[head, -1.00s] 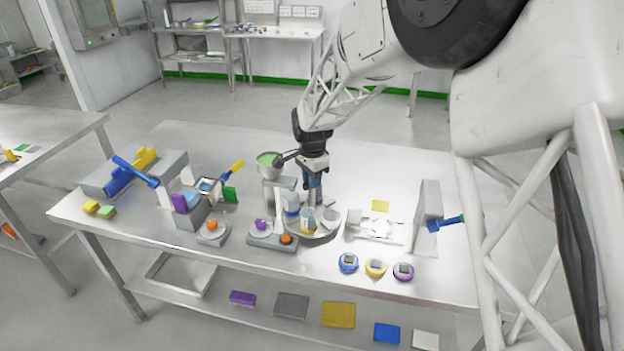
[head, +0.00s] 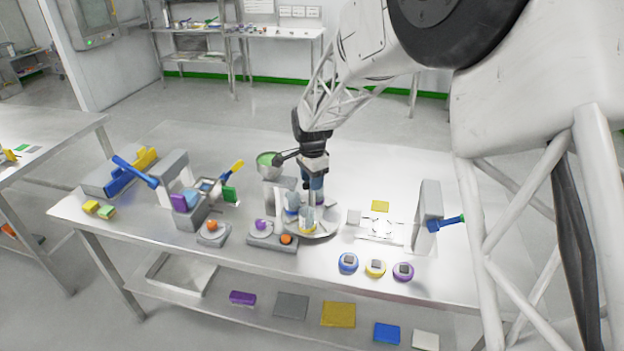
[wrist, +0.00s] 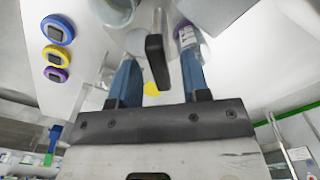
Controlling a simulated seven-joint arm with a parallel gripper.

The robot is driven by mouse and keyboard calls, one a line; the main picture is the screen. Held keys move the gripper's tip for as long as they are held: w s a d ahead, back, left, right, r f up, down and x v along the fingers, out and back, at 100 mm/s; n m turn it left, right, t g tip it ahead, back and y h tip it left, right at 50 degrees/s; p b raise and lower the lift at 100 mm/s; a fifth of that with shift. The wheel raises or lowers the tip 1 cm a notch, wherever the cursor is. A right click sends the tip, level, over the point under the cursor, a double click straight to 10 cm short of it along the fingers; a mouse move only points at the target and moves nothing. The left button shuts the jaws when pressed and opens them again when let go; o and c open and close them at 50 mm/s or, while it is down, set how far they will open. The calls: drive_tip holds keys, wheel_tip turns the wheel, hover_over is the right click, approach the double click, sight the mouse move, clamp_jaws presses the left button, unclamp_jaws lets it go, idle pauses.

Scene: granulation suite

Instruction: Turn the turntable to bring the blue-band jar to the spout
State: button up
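The round grey turntable (head: 322,234) stands near the middle of the table with small jars on it. The blue-band jar (head: 292,210) is on its left side, close to the dispenser's upright. A yellow-band jar (head: 307,227) is at the front. A purple-band jar (wrist: 188,38) shows beside my right-hand finger in the wrist view. My gripper (head: 312,190) points down over the turntable. In the wrist view its blue fingers (wrist: 158,80) are apart, with a dark upright peg (wrist: 156,60) between them and visible gaps. The spout's outlet is hard to make out.
The dispenser's bowl (head: 268,160) of green material stands behind left. Blue, yellow and purple round pieces (head: 375,268) lie at the front right. A grey stand with a blue handle (head: 447,223) is at the right; several fixtures crowd the left. The table's back right is clear.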

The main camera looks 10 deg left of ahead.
drive_tip(key=shift+r, duration=0.15)
drive_tip(key=shift+r, duration=3.75)
drive_tip(key=shift+s+d+r, duration=0.15)
drive_tip(key=shift+d+r, duration=0.15)
drive_tip(key=shift+d, duration=0.1)
drive_tip(key=s+d+r+n, duration=0.1)
drive_tip(key=s+d+r, duration=0.35)
drive_tip(key=d, duration=0.35)
drive_tip(key=s+d+r+n+t, duration=0.1)
drive_tip(key=s+d+r+n, duration=0.15)
drive_tip(key=s+d, duration=0.4)
drive_tip(key=s+d+r+n, duration=0.1)
drive_tip(key=s+d+r, duration=0.35)
drive_tip(key=d, duration=0.45)
drive_tip(key=s+d+f+n, duration=0.1)
drive_tip(key=s+d, duration=0.5)
drive_tip(key=s, duration=0.6)
drive_tip(key=s+d+f+n+t, duration=0.1)
drive_tip(key=s+d+n, duration=0.2)
drive_tip(key=s+d, duration=0.4)
drive_tip(key=s, duration=0.5)
drive_tip(key=shift+f+t, duration=0.3)
